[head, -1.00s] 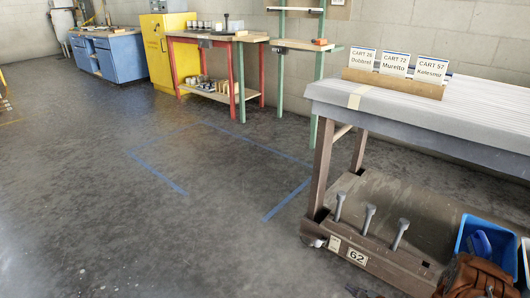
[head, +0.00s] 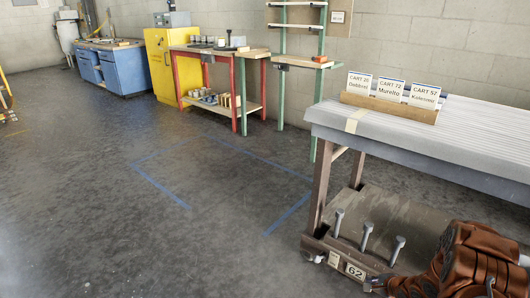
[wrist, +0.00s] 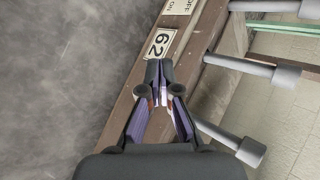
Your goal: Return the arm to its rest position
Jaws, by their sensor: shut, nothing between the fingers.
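My gripper (wrist: 159,72) shows in the wrist view with its dark fingertips together and nothing between them.
Grey pegs (head: 367,238) stand up from the cart's lower deck, close beside my gripper in the wrist view (wrist: 232,140). A card holder (head: 390,108) sits on the padded top. Open floor with blue tape lines (head: 163,187) lies to the left.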

